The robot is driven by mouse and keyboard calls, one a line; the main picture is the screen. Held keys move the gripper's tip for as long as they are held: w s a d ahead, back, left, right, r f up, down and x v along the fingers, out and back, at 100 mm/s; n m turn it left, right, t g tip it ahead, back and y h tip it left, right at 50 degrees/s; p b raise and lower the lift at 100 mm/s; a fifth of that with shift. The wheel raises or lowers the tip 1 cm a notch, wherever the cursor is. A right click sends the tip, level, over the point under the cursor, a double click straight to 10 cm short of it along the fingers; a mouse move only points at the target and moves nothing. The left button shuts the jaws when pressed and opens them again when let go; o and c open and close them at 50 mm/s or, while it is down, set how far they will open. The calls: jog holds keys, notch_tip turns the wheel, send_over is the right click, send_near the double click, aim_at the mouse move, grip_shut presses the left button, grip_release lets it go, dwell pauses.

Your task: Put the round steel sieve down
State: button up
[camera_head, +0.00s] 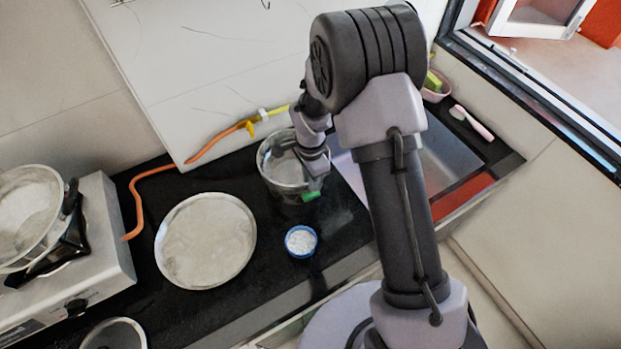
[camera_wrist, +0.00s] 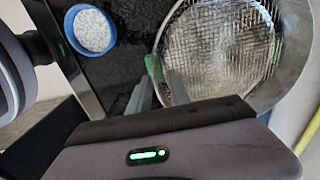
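The round steel sieve (camera_head: 271,160) is at the middle of the black counter in the head view, partly hidden by my arm. Its round mesh bottom (camera_wrist: 225,45) and grey wall fill the upper right of the wrist view. My gripper (camera_head: 314,186) is at the sieve's near right side. In the wrist view its two fingers (camera_wrist: 160,80) are close together on the sieve's near edge and appear shut on it. A small green patch shows at the fingertips. I cannot tell whether the sieve touches the counter.
A round steel plate (camera_head: 205,240) lies left of the sieve. A small blue bowl of white grains (camera_head: 300,241) stands near the counter's front edge. A stove (camera_head: 103,225) with a pan (camera_head: 30,215) is at the left. An orange hose (camera_head: 150,172) runs behind. A sink (camera_head: 450,155) is right.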

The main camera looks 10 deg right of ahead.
notch_tip(320, 180, up, 23)
jog(key=s+d+n+t+p, duration=0.1)
jog(key=s+n+p, duration=0.1)
jog(key=s+p, duration=0.15)
jog(key=s+d+r+n+t+y, duration=0.1)
jog(key=s+r+n+t, duration=0.1)
jog(key=s+r, duration=0.4)
jog(key=s+d+r+n+t+y, duration=0.1)
jog(key=s+r+n, duration=0.4)
jog(key=s, duration=0.8)
jog(key=shift+s+d+r+t, duration=0.15)
jog(key=shift+d+r+t, duration=0.1)
jog(key=shift+r+t, duration=0.5)
jog(key=shift+f, duration=0.2)
notch_tip(320, 180, down, 14)
jog(key=b, duration=1.4)
